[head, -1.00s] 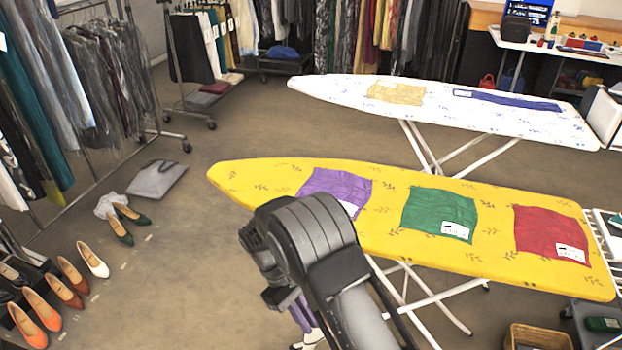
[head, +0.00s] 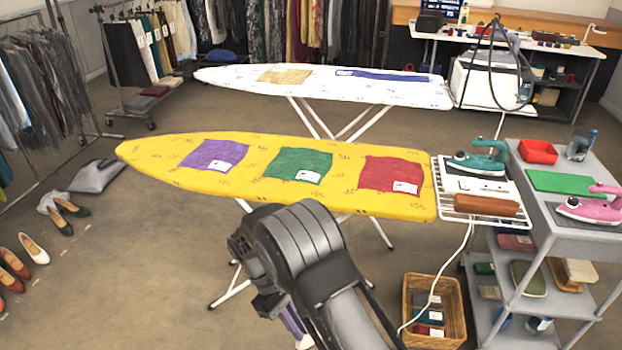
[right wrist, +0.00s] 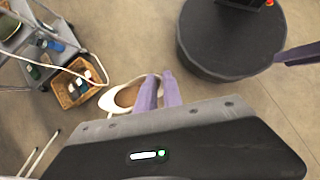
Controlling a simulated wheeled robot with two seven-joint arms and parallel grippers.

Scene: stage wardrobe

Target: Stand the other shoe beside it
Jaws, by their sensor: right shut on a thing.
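A white shoe (right wrist: 122,97) is between the purple fingers of my right gripper (right wrist: 160,88), which is shut on it. In the head view a bit of this shoe (head: 305,342) shows below my right gripper (head: 293,322), at the bottom edge, partly hidden by my arm.
Brown shoes (head: 14,264) and green shoes (head: 66,215) stand near the white one. A yellow ironing board (head: 240,190) stands ahead. A wicker basket (head: 452,300) and a grey trolley (head: 560,220) are at right. Floor between the shoes and the board is clear.

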